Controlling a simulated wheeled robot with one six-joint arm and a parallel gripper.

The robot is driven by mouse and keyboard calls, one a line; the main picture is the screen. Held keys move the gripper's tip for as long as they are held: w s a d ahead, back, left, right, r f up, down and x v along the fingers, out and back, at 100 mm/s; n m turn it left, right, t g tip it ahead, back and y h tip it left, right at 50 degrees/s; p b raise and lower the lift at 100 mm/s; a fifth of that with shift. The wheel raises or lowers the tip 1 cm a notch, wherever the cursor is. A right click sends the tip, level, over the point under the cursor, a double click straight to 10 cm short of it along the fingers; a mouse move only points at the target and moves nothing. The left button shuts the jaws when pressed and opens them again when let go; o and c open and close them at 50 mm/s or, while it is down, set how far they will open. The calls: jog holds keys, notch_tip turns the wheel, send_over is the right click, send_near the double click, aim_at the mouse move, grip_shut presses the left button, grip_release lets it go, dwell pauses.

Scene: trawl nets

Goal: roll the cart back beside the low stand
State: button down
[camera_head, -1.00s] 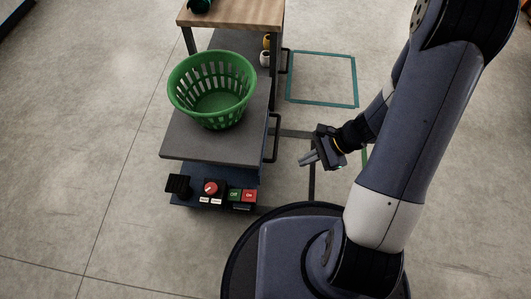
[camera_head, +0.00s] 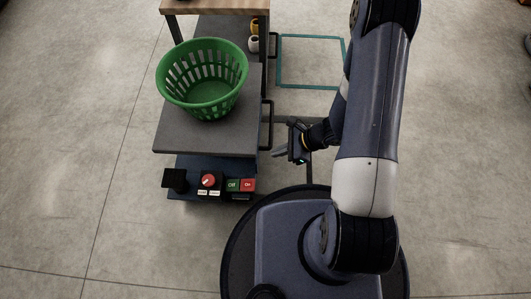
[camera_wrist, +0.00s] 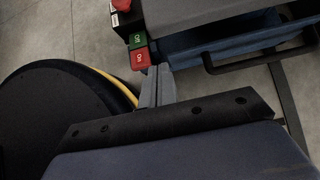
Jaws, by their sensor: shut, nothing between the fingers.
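A grey-topped unit with a blue body, which looks like the cart (camera_head: 180,137), stands left of my gripper. A black bar handle (camera_head: 268,125) is on its right side; a black handle also shows in the wrist view (camera_wrist: 262,57). A wood-topped stand (camera_head: 215,5) is behind it, cut off by the top edge; I cannot tell if it is the low stand. My gripper (camera_head: 277,153) is shut and empty, low beside the cart's front right, near the handle but apart from it. Its closed fingers show in the wrist view (camera_wrist: 157,86).
A green basket (camera_head: 203,80) sits on the grey top. A control panel with a red knob (camera_head: 209,181) and OFF and ON buttons is at the front. A teal square outline (camera_head: 311,86) marks clear floor at right. Two small cups (camera_head: 254,43) stand behind.

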jog(key=shift+a+f+b, duration=0.15)
jog(key=shift+a+b, duration=0.25)
jog(key=shift+a, duration=1.8)
